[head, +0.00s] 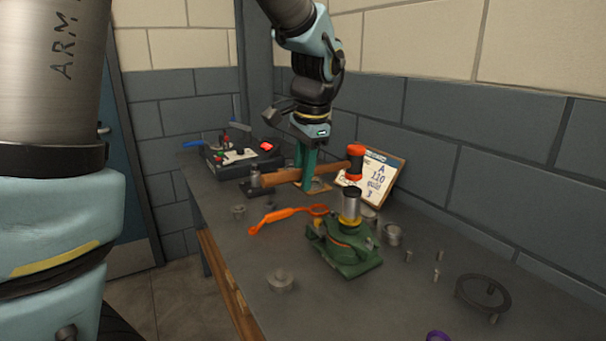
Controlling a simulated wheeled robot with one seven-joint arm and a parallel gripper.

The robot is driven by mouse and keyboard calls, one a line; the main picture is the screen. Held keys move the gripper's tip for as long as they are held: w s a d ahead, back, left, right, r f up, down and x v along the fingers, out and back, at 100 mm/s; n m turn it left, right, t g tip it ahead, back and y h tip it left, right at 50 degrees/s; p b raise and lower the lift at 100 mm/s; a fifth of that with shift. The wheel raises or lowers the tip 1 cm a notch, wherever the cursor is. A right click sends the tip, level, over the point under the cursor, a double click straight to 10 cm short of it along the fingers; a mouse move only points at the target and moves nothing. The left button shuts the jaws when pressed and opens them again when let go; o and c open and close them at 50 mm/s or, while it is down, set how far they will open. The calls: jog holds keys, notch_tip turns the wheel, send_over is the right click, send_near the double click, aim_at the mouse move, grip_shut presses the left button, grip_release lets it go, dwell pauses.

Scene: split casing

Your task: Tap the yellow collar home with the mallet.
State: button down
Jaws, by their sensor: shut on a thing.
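My gripper (305,172) is shut on the wooden handle of the mallet (325,171) above the bench. The handle lies about level, and the orange-and-dark head (356,160) points right, above and behind the green casing (347,254). A silver cylinder (351,206) stands upright on the casing. How far down the collar sits cannot be told at this size.
An orange ring-ended tool (284,216) lies left of the casing. Small metal parts (280,281) and a dark ring (483,293) lie around it. A written board (372,175) stands behind, and a dark box (240,155) at the far left. The front bench is mostly clear.

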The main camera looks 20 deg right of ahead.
notch_tip(320, 180, down, 3)
jog(key=shift+f+b, duration=0.2)
jog(key=shift+b, duration=0.75)
notch_tip(320, 180, up, 3)
jog(key=p, duration=0.2)
jog(key=shift+p, duration=0.3)
notch_tip(320, 180, down, 4)
jog(key=shift+r+b, duration=0.2)
jog(key=shift+b, duration=0.9)
jog(key=shift+r, duration=0.1)
